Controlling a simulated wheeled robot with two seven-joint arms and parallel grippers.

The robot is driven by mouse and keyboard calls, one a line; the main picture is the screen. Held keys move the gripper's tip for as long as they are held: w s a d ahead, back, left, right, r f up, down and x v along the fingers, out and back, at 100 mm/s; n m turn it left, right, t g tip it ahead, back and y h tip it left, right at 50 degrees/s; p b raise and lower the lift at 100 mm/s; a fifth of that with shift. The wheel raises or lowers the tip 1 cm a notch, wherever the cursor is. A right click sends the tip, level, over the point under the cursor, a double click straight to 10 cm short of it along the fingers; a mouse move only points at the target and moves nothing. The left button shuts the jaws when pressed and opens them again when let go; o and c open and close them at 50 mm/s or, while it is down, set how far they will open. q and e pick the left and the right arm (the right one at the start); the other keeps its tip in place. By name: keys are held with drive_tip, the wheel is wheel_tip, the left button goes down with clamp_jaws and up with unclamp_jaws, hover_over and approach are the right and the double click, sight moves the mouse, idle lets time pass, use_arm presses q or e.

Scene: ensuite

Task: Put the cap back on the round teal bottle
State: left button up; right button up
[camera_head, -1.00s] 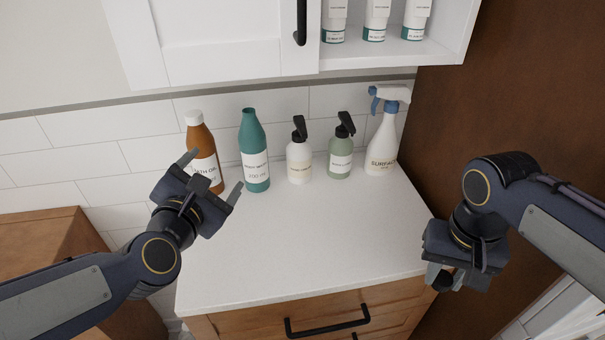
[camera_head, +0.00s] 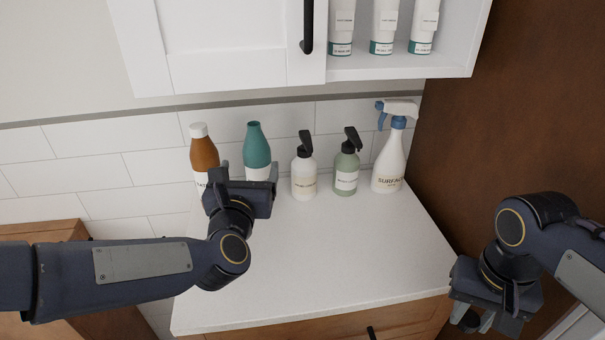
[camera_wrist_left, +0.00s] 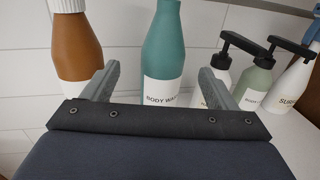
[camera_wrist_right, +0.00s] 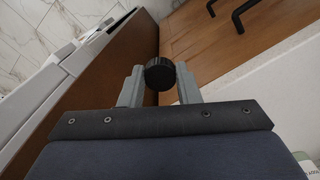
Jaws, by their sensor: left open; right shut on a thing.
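The round teal bottle (camera_head: 257,146) stands upright and uncapped at the back of the white counter. Its lower part is hidden behind my left gripper (camera_head: 247,172) in the head view. In the left wrist view the teal bottle (camera_wrist_left: 165,50) stands beyond and between the open, empty fingers (camera_wrist_left: 158,82). My right gripper (camera_head: 478,322) is at the counter's front right corner. In the right wrist view its fingers (camera_wrist_right: 160,82) are shut on a round black cap (camera_wrist_right: 160,73).
An orange-brown bottle with a white cap (camera_head: 203,150) stands left of the teal bottle. A white pump bottle (camera_head: 304,180), a green pump bottle (camera_head: 346,172) and a spray bottle (camera_head: 390,160) stand to its right. The counter's front (camera_head: 320,260) is clear. A cabinet (camera_head: 225,40) hangs above.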

sight(252, 161)
use_arm(q)
drive_tip(key=shift+w, duration=1.85)
use_arm(e)
drive_tip(key=shift+r, duration=0.4)
use_arm(q)
drive_tip(key=w, duration=0.1)
drive_tip(key=w+p, duration=0.2)
drive_tip(key=w, duration=0.1)
drive_tip(key=shift+w+d, duration=0.1)
drive_tip(key=shift+d, duration=0.15)
use_arm(e)
drive_tip(key=shift+r, duration=0.8)
use_arm(q)
drive_tip(key=shift+w, duration=0.5)
drive_tip(key=shift+c, duration=0.3)
clamp_jaws()
